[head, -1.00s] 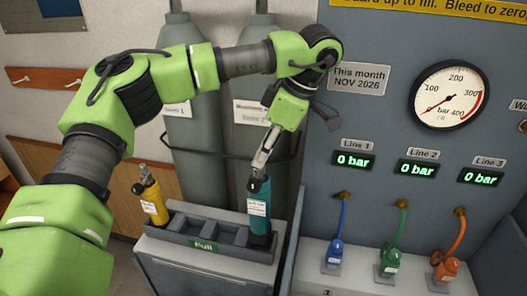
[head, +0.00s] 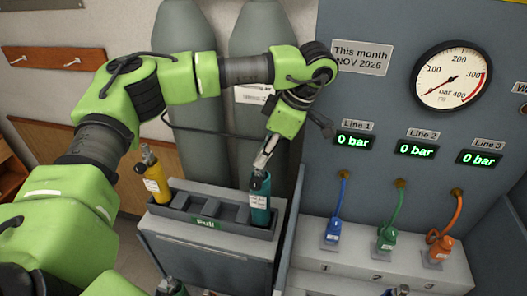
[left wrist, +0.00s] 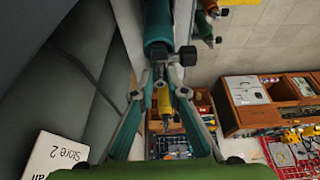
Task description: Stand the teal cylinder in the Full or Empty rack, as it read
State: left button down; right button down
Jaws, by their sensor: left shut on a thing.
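The teal cylinder (head: 260,207) stands about upright at the right end compartment of the Full rack (head: 180,213). Its base is partly hidden by the rack, so I cannot tell if it rests on the floor of the compartment. My left gripper (head: 264,160) is shut on the top of the teal cylinder, at its valve. In the left wrist view the teal cylinder (left wrist: 158,25) shows at the top, beyond the fingers of my left gripper (left wrist: 160,92). My right gripper is not in view.
A yellow cylinder (head: 154,178) stands in the left end compartment; the middle compartments look empty. Large grey cylinders (head: 262,110) stand behind. To the right is the panel (head: 350,100) with blue, green and orange hoses (head: 440,225). Dark valve tops (head: 170,288) peek in at the bottom edge.

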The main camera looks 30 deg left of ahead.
pick_arm(q)
jog(key=c, duration=2)
grip_release()
jog(key=shift+b+v, duration=0.85)
jog(key=shift+v, duration=5.25)
